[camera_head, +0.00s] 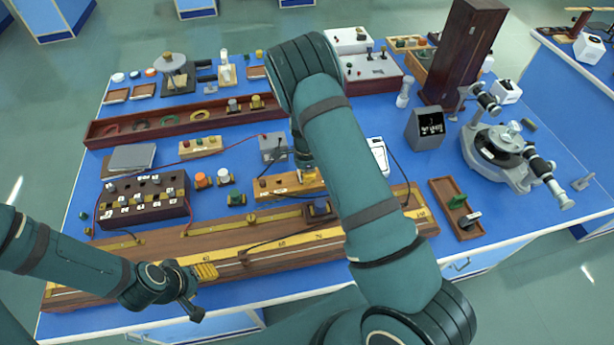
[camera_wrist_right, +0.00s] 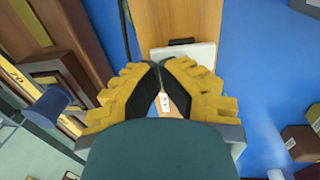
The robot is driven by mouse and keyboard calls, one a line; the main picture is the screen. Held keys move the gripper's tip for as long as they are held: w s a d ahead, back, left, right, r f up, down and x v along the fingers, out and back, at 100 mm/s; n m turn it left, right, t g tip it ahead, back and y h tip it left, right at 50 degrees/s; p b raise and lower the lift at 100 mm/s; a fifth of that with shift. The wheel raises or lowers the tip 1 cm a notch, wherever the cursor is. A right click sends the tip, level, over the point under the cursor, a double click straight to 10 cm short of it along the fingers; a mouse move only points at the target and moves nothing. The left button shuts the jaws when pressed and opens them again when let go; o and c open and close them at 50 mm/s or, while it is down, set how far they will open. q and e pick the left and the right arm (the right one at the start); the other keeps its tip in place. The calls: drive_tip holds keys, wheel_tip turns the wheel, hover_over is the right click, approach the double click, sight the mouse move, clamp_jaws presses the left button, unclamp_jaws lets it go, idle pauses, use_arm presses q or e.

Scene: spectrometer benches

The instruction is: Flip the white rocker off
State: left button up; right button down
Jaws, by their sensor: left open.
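A pale wooden board (camera_head: 275,188) lies on the blue bench under my right forearm. In the right wrist view the board (camera_wrist_right: 150,20) carries a flat white piece (camera_wrist_right: 190,56), likely the white rocker, with a dark part at its far edge. My right gripper (camera_wrist_right: 158,64) has its yellow fingertips together, with nothing visible between them. The tips overlap the white piece's near left edge in that view; I cannot tell whether they touch it. In the head view my right gripper (camera_head: 309,180) is partly hidden by my arm. My left gripper (camera_head: 205,271) is open and empty over the long scale bench.
The long scale bench (camera_head: 130,257) runs along the front edge. A dark box of switches (camera_head: 145,212) stands left of the board, and a grey box (camera_head: 272,149) behind it. Thin cables cross nearby. A tall dark wooden case (camera_head: 463,50) and a spectrometer (camera_head: 500,150) stand right.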

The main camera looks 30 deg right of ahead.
use_arm(q)
drive_tip(key=shift+s+a+f, duration=0.1)
drive_tip(key=shift+s+f, duration=0.1)
use_arm(e)
drive_tip(key=shift+s+a+f, duration=0.2)
drive_tip(key=shift+s+f, duration=0.25)
drive_tip(key=shift+s, duration=0.2)
drive_tip(key=shift+f, duration=0.1)
use_arm(q)
drive_tip(key=shift+w, duration=0.1)
drive_tip(key=shift+r, duration=0.1)
drive_tip(key=shift+w+r+p, duration=0.1)
drive_tip(key=shift+r+p, duration=0.25)
drive_tip(key=shift+p, duration=0.25)
use_arm(e)
drive_tip(key=shift+w+r, duration=0.15)
drive_tip(key=shift+r, duration=0.45)
drive_tip(key=shift+w+d+r, duration=0.1)
drive_tip(key=shift+r, duration=0.15)
